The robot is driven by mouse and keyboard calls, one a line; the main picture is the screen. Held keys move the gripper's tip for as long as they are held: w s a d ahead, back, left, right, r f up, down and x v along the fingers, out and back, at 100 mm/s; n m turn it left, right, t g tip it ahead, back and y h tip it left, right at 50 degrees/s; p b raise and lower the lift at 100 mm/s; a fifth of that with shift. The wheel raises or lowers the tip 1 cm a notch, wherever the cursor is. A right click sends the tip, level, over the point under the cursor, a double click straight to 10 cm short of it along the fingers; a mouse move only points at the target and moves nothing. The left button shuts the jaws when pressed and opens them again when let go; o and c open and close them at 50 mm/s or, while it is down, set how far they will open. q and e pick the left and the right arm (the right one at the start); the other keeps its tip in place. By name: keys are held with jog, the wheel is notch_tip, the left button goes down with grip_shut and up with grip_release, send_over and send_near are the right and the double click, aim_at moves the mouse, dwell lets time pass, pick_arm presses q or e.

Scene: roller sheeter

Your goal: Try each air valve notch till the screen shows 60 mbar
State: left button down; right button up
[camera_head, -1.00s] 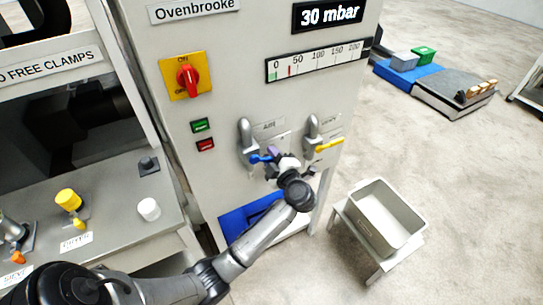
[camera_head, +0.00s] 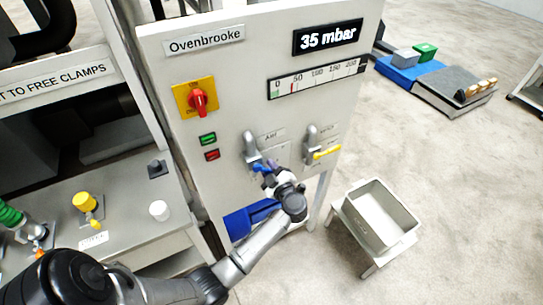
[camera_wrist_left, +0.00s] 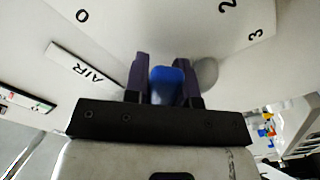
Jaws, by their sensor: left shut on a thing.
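The screen (camera_head: 328,37) at the top of the grey panel reads 35 mbar in the head view. Below it is a gauge strip (camera_head: 316,78) with a red mark near 50. The air valve (camera_head: 250,143) has a grey pipe body and a blue handle (camera_head: 259,168). My left gripper (camera_head: 269,167) is shut on the blue handle. In the left wrist view the blue handle (camera_wrist_left: 167,85) sits between my dark fingers. The plate (camera_wrist_left: 200,25) there shows 0, 2 and 3, beside an AIR label (camera_wrist_left: 90,75). My right gripper is out of view.
A second valve with a yellow handle (camera_head: 327,152) is close to the right of the air valve. A red rotary switch (camera_head: 198,100) and green and red buttons are at the left. A grey bin (camera_head: 347,196) stands on a stool at the right.

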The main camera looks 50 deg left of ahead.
pick_arm(q)
jog(key=shift+s+f+m+p, duration=0.2)
jog(key=shift+s+m+p, duration=0.3)
jog(key=shift+m+p, duration=0.9)
jog(key=shift+s+a+f+p, duration=0.15)
jog(key=shift+f+p, duration=0.15)
jog(key=shift+p, duration=0.45)
jog(key=c, duration=0.9)
grip_release()
jog(key=shift+c, duration=0.2)
jog(key=v, duration=0.7)
jog(key=shift+d, duration=0.35)
jog(key=shift+n, duration=0.3)
